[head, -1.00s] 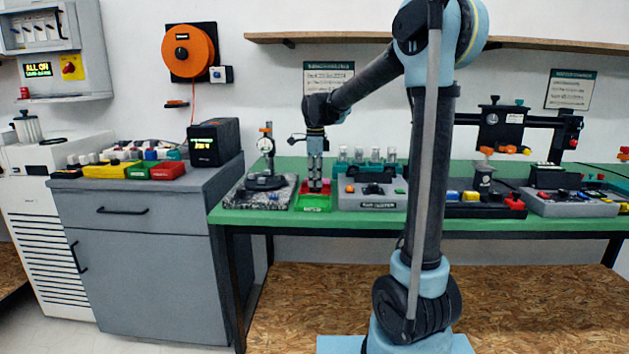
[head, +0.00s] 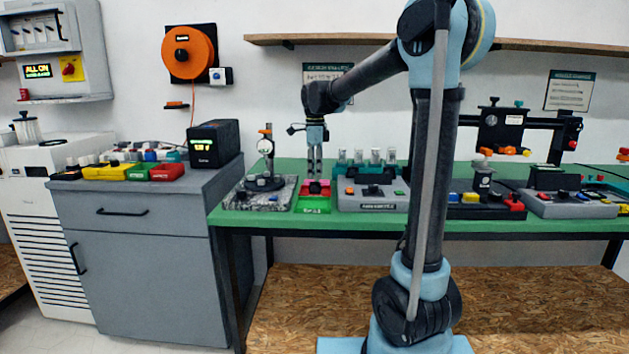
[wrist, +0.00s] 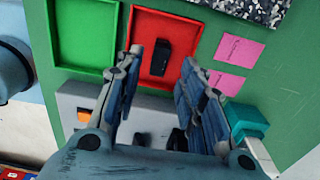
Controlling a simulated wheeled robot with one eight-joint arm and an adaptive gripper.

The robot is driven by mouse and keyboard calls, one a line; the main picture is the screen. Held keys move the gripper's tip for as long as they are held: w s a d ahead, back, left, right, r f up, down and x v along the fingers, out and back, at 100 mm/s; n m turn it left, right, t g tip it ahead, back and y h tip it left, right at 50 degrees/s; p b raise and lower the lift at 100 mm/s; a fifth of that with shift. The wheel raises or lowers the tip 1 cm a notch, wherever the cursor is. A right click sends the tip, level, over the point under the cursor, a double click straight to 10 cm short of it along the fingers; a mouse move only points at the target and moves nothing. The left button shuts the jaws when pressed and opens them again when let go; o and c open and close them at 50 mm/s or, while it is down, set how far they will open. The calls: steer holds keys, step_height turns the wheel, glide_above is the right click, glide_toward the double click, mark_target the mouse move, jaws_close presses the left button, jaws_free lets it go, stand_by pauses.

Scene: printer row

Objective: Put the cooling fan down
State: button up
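A small black block-like part, which I take to be the cooling fan (wrist: 163,61), lies in the red tray (wrist: 146,22) in the wrist view. It rests on the tray floor, near one end. My gripper (wrist: 162,56) is open, with its two fingers apart on either side of the line to the black part and nothing held between them. In the head view my gripper (head: 314,172) hangs pointing down just above the red tray (head: 325,190) on the green bench. The part itself is too small to make out there.
A green tray (wrist: 84,35) adjoins the red one. A grey tester box (head: 370,198) with glass tubes stands close on the right. A dial gauge stand (head: 264,165) on a speckled slab is close on the left. Pink notes (wrist: 240,48) lie on the bench.

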step_height(320, 180, up, 8)
stand_by(0.4)
steer(key=shift+r, duration=0.1)
